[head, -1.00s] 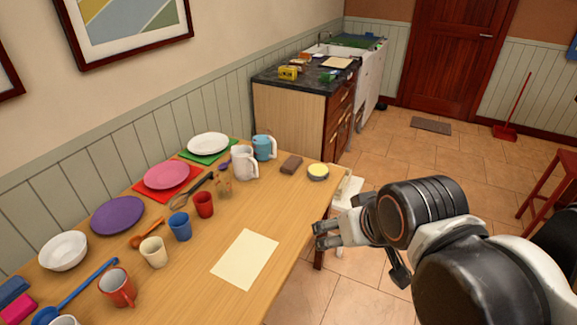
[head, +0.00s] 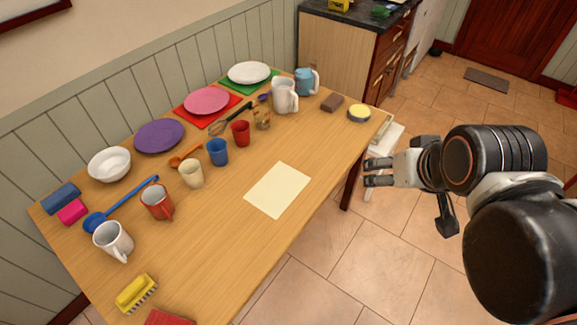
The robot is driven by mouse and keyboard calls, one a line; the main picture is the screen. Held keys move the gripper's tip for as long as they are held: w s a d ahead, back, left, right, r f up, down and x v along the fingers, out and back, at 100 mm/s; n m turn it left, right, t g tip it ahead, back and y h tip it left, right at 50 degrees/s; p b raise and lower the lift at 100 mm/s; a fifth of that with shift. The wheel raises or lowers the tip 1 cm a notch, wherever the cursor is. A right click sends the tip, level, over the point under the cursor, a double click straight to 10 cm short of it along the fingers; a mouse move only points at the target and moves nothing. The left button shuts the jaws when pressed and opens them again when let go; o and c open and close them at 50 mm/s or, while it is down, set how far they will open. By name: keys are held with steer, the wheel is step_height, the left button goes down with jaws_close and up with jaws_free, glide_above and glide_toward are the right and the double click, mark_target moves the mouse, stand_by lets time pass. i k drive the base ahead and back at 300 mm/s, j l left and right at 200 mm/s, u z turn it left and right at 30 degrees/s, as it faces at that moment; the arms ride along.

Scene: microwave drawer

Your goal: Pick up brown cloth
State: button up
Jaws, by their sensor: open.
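A small brown block-shaped item (head: 332,102), the only brown cloth-like thing I can make out, lies at the far right end of the wooden table (head: 255,225). It sits between the white pitcher (head: 285,95) and a round yellow-topped dish (head: 359,114). Its texture is too small to tell. My gripper (head: 368,173) is open and empty, with its fingers pointing left, near the table's right edge. It is apart from the brown item, which is up and left of it in the head view.
A cream sheet (head: 278,189) lies mid-table with bare wood around it. Cups, plates and utensils line the wall side. A yellow brush (head: 136,293) and a red item (head: 170,317) are at the near end. A white stool-like object (head: 385,150) stands beside the table.

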mark_target(334, 100)
steer(key=i+l, duration=0.35)
steer(key=i+l+u, duration=0.85)
steer(key=l, duration=0.2)
steer(key=k+l+u, duration=0.15)
steer(key=u, duration=0.65)
steer(key=i+j, duration=0.1)
